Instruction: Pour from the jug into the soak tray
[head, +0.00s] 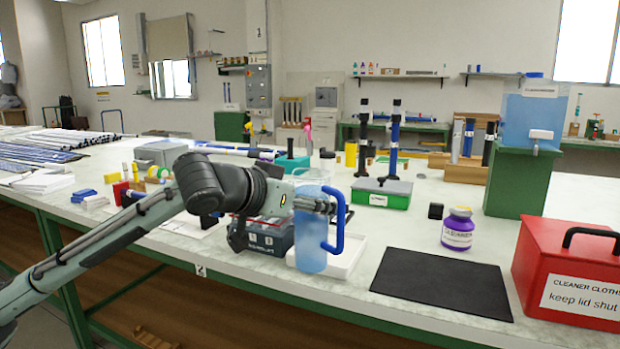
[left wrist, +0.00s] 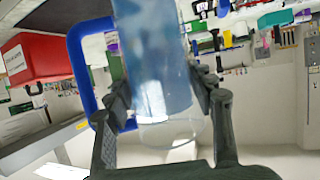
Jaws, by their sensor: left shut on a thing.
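A translucent blue jug (head: 311,245) with a thick blue handle is held upright near the table's front edge. My left gripper (head: 308,203) is shut around the jug's upper part, and the handle sticks out to the right. In the left wrist view the jug (left wrist: 160,75) fills the middle between both fingers (left wrist: 160,105). A shallow white tray (head: 345,262), likely the soak tray, lies just behind and to the right of the jug, which partly hides it. The jug's height above the table is hard to tell. My right gripper is not in view.
A dark box (head: 265,240) stands left of the jug. To the right are a black mat (head: 440,283), a purple-labelled bottle (head: 458,232) and a red cleaner-cloths box (head: 570,275).

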